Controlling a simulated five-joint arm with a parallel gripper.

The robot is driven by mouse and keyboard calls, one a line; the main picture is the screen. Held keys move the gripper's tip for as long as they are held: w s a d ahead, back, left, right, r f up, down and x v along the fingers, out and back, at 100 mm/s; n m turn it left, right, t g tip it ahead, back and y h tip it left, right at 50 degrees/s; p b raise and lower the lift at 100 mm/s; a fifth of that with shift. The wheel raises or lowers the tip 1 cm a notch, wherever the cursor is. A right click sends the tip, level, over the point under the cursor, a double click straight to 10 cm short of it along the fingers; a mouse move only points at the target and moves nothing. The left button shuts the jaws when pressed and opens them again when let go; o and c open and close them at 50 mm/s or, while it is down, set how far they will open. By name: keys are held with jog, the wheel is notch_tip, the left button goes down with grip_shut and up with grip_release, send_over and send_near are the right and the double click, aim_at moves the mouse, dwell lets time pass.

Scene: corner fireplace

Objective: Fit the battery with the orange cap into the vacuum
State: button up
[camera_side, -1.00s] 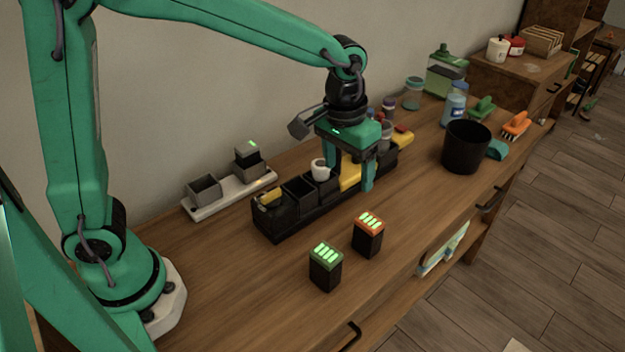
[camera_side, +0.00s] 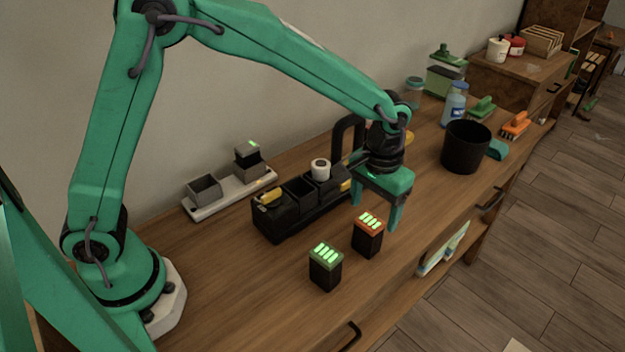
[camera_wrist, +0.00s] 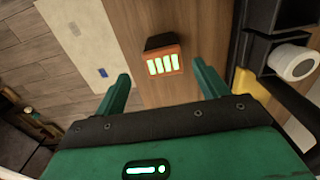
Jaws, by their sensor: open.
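The battery with the orange cap (camera_side: 369,241) stands upright on the wooden bench, its lit green bars facing up. In the wrist view the orange-capped battery (camera_wrist: 163,64) lies ahead between the lines of my two fingers. My gripper (camera_side: 375,212) is open and empty, above and just behind this battery, apart from it. The black vacuum (camera_side: 275,231) lies along the bench to the left, with open square bays, yellow parts and a white round piece. Its black handle loop rises behind my gripper. Part of the vacuum is hidden by my gripper.
A green-capped battery (camera_side: 325,272) stands close by at the front left. A white charger base (camera_side: 232,196) with grey sockets is by the wall. A black bin (camera_side: 465,147), brushes and a bottle (camera_side: 454,106) stand to the right. The front bench is mostly clear.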

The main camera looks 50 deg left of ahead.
aim_at(370, 220)
jog(key=shift+f, duration=0.25)
jog(key=shift+a+f, duration=0.15)
jog(key=shift+f, duration=1.15)
jog(key=shift+a+f, duration=0.1)
jog(key=shift+f, duration=1.15)
jog(key=c, duration=1.2)
jog(key=shift+r, duration=0.1)
